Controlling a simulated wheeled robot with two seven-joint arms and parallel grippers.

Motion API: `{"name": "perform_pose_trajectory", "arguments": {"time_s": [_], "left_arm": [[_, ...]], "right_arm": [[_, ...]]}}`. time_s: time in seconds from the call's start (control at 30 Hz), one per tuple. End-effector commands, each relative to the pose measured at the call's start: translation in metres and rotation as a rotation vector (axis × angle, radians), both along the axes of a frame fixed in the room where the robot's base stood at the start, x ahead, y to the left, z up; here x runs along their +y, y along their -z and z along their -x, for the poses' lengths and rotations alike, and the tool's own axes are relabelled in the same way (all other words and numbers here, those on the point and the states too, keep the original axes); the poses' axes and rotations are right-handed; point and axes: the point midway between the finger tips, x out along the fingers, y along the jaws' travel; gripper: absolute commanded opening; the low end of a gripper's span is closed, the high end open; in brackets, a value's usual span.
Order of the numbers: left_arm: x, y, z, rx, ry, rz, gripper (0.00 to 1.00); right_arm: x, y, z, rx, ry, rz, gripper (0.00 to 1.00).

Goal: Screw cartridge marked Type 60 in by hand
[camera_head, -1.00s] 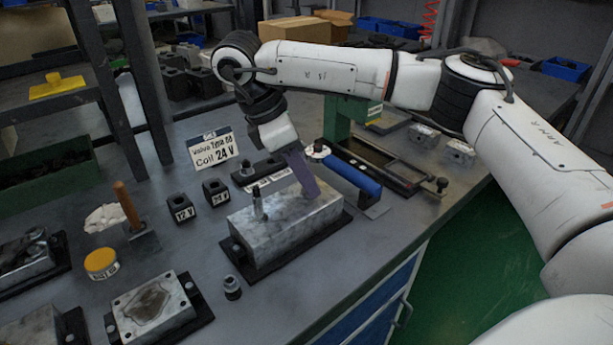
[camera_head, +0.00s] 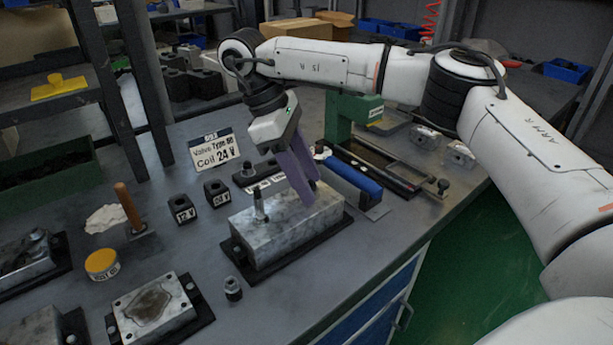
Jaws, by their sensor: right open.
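A metal valve block (camera_head: 285,233) sits on a dark base plate in the middle of the bench. A cartridge (camera_head: 259,206) stands upright at its left end. My right gripper (camera_head: 307,192) has purple fingers, open, tilted down over the right part of the block's top. Nothing shows between the fingers; I cannot tell whether they touch the block. More cartridges, one of them (camera_head: 248,170), stand on a labelled strip behind the block, partly hidden by the gripper. Their type marks are too small to read. A sign (camera_head: 214,150) reads Valve Type, probably 60, and Coil 24 V. My left gripper is out of view.
Two black coils (camera_head: 182,209), marked 12 V and 24 V, stand left of the block. A small dark fitting (camera_head: 233,289) stands in front of it. A yellow-lidded tin (camera_head: 102,264) is at left.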

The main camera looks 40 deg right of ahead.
Motion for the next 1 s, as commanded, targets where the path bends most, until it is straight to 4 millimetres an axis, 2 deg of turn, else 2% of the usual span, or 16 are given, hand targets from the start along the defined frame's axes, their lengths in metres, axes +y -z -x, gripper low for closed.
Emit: {"name": "perform_pose_trajectory", "arguments": {"time_s": [0.17, 0.5, 0.67, 0.87, 1.0], "left_arm": [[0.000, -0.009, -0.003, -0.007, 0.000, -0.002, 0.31], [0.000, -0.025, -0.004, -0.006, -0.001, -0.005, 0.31], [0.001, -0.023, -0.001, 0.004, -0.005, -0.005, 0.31], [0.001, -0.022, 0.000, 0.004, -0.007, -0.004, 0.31], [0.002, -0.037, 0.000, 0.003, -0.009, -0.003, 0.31]], "right_arm": [[0.005, -0.020, -0.006, -0.005, 0.000, 0.002, 0.45], [0.024, -0.080, -0.024, -0.004, 0.002, 0.002, 0.45], [0.028, -0.093, -0.028, -0.002, 0.001, 0.002, 0.45], [0.029, -0.095, -0.029, 0.000, 0.000, 0.000, 0.45], [0.029, -0.111, -0.029, -0.001, 0.000, -0.001, 0.45]]}}
